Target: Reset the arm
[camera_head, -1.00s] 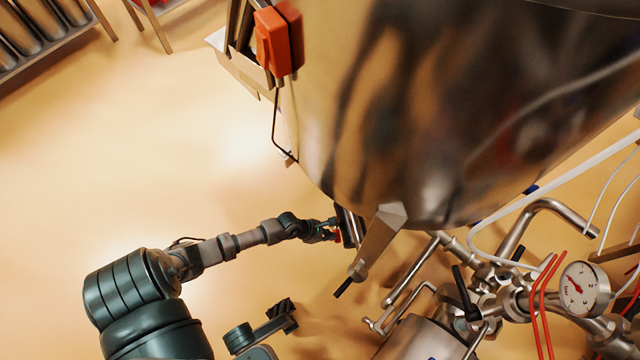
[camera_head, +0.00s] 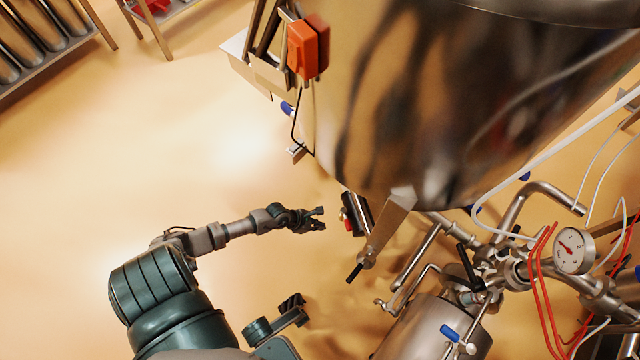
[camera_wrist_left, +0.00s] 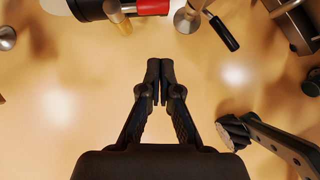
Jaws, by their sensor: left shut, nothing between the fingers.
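My left arm comes in from the lower left of the head view and reaches toward the hopper. My left gripper (camera_head: 318,219) is just left of the hopper's lower outlet, apart from it, and holds nothing. In the left wrist view its fingers (camera_wrist_left: 160,75) are together over bare floor. The metal hopper (camera_head: 400,120) fills the upper right of the head view. A small cylinder with a red part (camera_head: 348,222) hangs beneath it; the red part (camera_wrist_left: 152,6) also shows at the top of the left wrist view.
Steel pipes and valves with a pressure gauge (camera_head: 574,250) crowd the lower right. An orange box (camera_head: 308,46) sits on the hopper's left side. A shelf with metal cylinders (camera_head: 45,45) stands at the upper left. The floor at left is clear.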

